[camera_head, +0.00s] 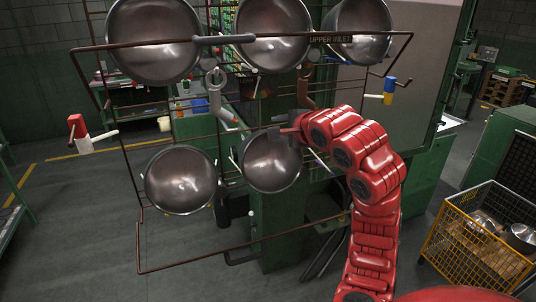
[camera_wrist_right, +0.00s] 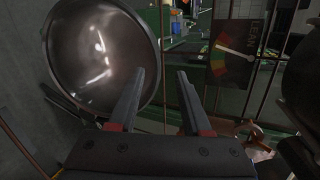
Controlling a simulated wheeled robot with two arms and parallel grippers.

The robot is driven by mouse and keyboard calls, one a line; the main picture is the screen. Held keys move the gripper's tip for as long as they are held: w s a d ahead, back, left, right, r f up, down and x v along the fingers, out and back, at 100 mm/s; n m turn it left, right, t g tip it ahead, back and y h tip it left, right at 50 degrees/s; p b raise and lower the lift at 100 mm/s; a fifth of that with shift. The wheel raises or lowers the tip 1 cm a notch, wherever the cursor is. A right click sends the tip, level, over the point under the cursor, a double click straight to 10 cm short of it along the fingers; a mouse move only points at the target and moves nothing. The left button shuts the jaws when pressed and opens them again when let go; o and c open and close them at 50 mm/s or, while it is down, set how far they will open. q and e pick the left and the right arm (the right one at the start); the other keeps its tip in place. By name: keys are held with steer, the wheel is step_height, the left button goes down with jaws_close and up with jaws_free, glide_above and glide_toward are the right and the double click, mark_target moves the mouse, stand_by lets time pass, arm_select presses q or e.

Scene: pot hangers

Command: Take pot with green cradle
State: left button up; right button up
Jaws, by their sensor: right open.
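Three steel pots hang in the upper row of a brown wire rack: upper left (camera_head: 155,38), upper middle (camera_head: 272,32) and upper right (camera_head: 358,28). Two hang below, lower left (camera_head: 181,180) and lower right (camera_head: 271,162). I cannot tell which pot has a green cradle. My right gripper (camera_head: 282,132) is at the top of the lower right pot. In the right wrist view my right gripper (camera_wrist_right: 160,74) is open, with nothing between its fingers. A pot (camera_wrist_right: 105,55) is just left of the fingers there. My left gripper is not in view.
The wire rack (camera_head: 128,150) spans the front. A grey hook (camera_head: 217,95) and a brown hook (camera_head: 304,92) hang between the rows. A yellow crate (camera_head: 470,245) with metal pots stands lower right. A coloured gauge (camera_wrist_right: 232,50) is right of the fingers.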

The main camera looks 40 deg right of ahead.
steer(key=p+x, duration=0.1)
steer(key=x, duration=0.1)
steer(key=p+x, duration=0.1)
steer(key=x, duration=0.1)
steer(key=p+x, duration=0.1)
steer(key=x, duration=0.1)
steer(key=shift+f, duration=0.3)
steer(key=shift+w+d+f, duration=0.1)
steer(key=shift+w, duration=0.1)
jaws_close()
stand_by(1.0)
